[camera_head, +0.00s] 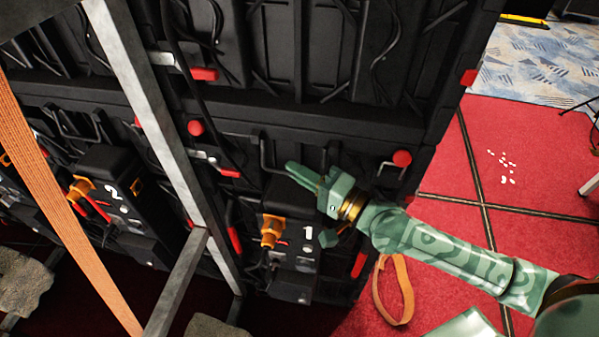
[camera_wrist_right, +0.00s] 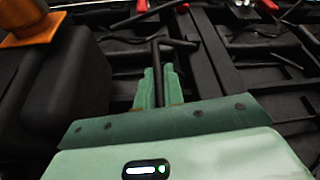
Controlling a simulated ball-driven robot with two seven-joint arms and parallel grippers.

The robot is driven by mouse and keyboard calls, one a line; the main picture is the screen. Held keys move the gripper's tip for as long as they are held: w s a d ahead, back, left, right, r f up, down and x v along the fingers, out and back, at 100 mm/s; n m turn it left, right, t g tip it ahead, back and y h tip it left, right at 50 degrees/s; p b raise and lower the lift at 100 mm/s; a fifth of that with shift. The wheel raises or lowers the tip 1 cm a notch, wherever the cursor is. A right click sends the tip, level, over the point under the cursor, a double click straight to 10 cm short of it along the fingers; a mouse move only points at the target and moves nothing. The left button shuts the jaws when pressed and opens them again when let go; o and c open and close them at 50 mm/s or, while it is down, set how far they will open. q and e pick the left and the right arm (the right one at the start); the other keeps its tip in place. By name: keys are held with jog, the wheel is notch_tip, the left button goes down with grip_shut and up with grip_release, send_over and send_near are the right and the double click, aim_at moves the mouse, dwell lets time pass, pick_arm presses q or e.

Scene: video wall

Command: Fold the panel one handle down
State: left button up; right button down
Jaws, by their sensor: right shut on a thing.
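Panel one, the black unit marked 1 (camera_head: 307,233), is at the lower middle of the head view, with an orange plug (camera_head: 271,231) on it. Its black handle (camera_head: 264,155) is a thin bent bar above the marked box. My right gripper (camera_head: 303,174) is at the handle, coming from the right. In the right wrist view the handle's bar (camera_wrist_right: 156,55) runs in between the two green fingertips (camera_wrist_right: 159,82), and the gripper is shut on it. The fingers partly hide the handle in the head view. My left gripper is not in view.
A grey metal frame (camera_head: 160,125) and an orange strap (camera_head: 55,190) stand at the left, in front of panel two (camera_head: 118,190). Black cables and red latches (camera_head: 205,74) cover the wall's back. Another orange strap (camera_head: 408,290) hangs low right. Red floor (camera_head: 460,190) is open at right.

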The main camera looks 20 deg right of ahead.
jog(key=shift+f, duration=0.1)
jog(key=c, duration=1.5)
grip_release()
jog(key=shift+d, duration=0.1)
jog(key=p+v, duration=0.1)
jog(key=v, duration=1.5)
jog(key=shift+d, duration=0.1)
